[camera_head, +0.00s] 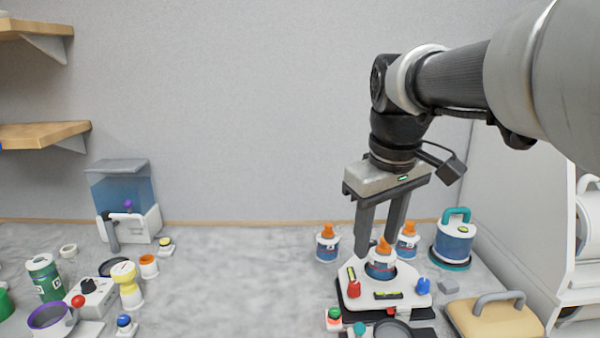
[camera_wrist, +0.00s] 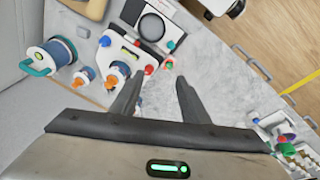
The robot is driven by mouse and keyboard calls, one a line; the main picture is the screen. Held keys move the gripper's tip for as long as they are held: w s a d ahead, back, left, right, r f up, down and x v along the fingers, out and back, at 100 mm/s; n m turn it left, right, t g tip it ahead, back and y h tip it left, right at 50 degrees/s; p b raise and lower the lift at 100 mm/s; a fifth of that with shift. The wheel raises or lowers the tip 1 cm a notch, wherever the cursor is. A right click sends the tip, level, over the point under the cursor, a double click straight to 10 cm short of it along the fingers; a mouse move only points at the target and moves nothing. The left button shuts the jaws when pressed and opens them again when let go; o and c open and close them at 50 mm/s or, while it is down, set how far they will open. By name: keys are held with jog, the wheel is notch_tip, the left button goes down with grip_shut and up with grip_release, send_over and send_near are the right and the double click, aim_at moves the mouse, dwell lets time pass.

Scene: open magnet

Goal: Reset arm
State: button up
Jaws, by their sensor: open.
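My gripper (camera_head: 378,235) is open with nothing between its fingers. Its fingers point down, and in the head view they overlap the area of a blue bottle with an orange cap (camera_head: 380,266). That bottle stands upright in a white device (camera_head: 352,300) with red and blue knobs. In the wrist view my gripper (camera_wrist: 160,92) has bare grey counter between its fingers. The orange-capped bottle (camera_wrist: 117,75) is left of the left finger there, not between the fingers. Whether the finger touches it cannot be told.
Two more orange-capped bottles (camera_head: 328,243) (camera_head: 407,241) and a teal-handled jar (camera_head: 454,243) stand close by. A tan block with a grey handle (camera_head: 495,317) is at right. A water dispenser (camera_head: 127,205) and several small containers are at left. The middle counter (camera_head: 240,270) is clear.

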jog(key=s+f+m+t, duration=0.3)
jog(key=s+f+m, duration=0.35)
jog(key=s, duration=0.85)
notch_tip(320, 180, up, 12)
jog(key=n+p, duration=0.1)
jog(key=p, duration=1.1)
jog(key=shift+w+f, duration=0.2)
jog(key=shift+w, duration=0.2)
jog(key=shift+d, duration=0.15)
